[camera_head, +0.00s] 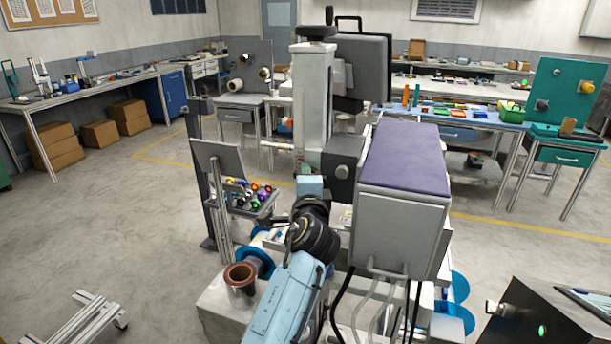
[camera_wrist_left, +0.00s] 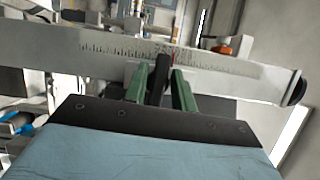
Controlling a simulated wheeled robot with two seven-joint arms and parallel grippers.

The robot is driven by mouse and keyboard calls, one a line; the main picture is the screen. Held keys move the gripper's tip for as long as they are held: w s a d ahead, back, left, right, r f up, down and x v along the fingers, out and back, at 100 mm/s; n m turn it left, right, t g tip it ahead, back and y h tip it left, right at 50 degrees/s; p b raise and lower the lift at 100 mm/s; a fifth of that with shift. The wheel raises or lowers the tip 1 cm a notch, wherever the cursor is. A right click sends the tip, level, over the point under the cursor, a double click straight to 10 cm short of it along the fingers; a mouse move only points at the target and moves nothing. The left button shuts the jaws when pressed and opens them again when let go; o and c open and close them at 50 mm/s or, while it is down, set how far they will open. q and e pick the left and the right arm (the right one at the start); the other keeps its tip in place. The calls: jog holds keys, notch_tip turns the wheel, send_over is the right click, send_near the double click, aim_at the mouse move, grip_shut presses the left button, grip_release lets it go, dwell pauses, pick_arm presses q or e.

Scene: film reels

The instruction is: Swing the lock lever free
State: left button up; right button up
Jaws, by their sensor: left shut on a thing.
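In the left wrist view the two green fingers of my left gripper (camera_wrist_left: 160,88) are shut on a dark upright bar, which looks like the lock lever (camera_wrist_left: 161,70). The lever stands in front of a pale grey beam (camera_wrist_left: 225,67) with a scale of fine marks. In the head view my light blue left arm reaches up from the bottom to the tall grey column (camera_head: 312,110) of the machine. The fingertips and lever cannot be made out there. My right gripper is not in view.
A grey box with a purple top (camera_head: 405,157) stands right of my arm. A tray of coloured knobs (camera_head: 248,198) is on the left. Cables hang below the box. Open floor (camera_head: 130,230) lies left.

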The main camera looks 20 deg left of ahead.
pick_arm(q)
jog(key=shift+n, duration=0.3)
dwell(0.4)
jog(key=o, duration=0.7)
jog(key=shift+o, duration=0.2)
jog(key=shift+s, duration=0.1)
jog(key=v, duration=1.3)
jog(key=shift+b, duration=0.45)
jog(key=shift+s+r, duration=0.1)
jog(key=shift+r, duration=0.05)
